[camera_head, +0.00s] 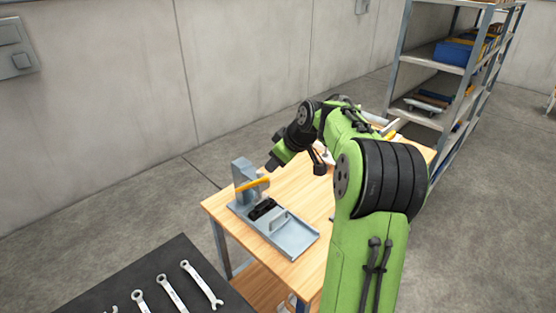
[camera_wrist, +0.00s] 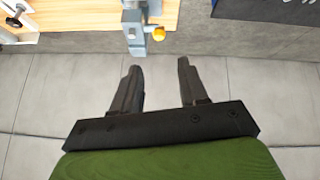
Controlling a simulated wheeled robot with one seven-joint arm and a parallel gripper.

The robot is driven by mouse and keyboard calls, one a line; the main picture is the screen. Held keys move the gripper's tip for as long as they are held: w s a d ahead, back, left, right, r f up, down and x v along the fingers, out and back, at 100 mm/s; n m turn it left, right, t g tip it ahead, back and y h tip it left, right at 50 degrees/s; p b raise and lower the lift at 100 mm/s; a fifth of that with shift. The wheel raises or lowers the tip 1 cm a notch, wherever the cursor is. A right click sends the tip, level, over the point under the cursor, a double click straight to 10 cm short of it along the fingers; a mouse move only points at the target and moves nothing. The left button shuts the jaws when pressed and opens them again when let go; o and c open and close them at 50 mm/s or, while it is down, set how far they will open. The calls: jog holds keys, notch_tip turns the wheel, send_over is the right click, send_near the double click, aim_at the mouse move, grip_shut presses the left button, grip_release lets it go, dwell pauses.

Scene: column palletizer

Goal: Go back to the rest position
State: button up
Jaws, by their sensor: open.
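My gripper (camera_wrist: 158,72) is open in the wrist view, its two dark fingers apart with nothing between them. In the head view my arm reaches over the wooden table, and the dark end of my gripper (camera_head: 272,163) appears close to a grey fixture (camera_head: 243,172) with an orange lever. How far apart they are is hard to tell. In the wrist view the fixture (camera_wrist: 133,28) and its rounded orange lever end (camera_wrist: 158,34) lie beyond the fingertips, apart from them.
The grey fixture base (camera_head: 294,238) holds a black part (camera_head: 262,208) on the wooden table (camera_head: 218,205). A dark surface with several wrenches (camera_head: 172,294) is at the lower left. Shelving (camera_head: 440,68) with a blue bin (camera_head: 455,52) stands at the right. Bare floor lies left of the table.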

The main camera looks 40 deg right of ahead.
dwell(0.3)
jog(key=s+a+r+m+g+h+b, duration=0.1)
jog(key=s+a, duration=0.5)
jog(key=a, duration=0.4)
jog(key=s+a+r+b, duration=0.1)
jog(key=s+a+b, duration=0.1)
jog(key=s+a, duration=0.6)
jog(key=s+a+f+m, duration=0.1)
jog(key=s+a+f, duration=0.2)
jog(key=s, duration=0.4)
jog(key=s+a+f+m+b, duration=0.1)
jog(key=s+a+f, duration=0.2)
jog(key=s, duration=0.3)
jog(key=shift+s+m+y, duration=0.3)
jog(key=shift+s, duration=0.1)
jog(key=shift+a, duration=0.1)
jog(key=shift+c, duration=0.2)
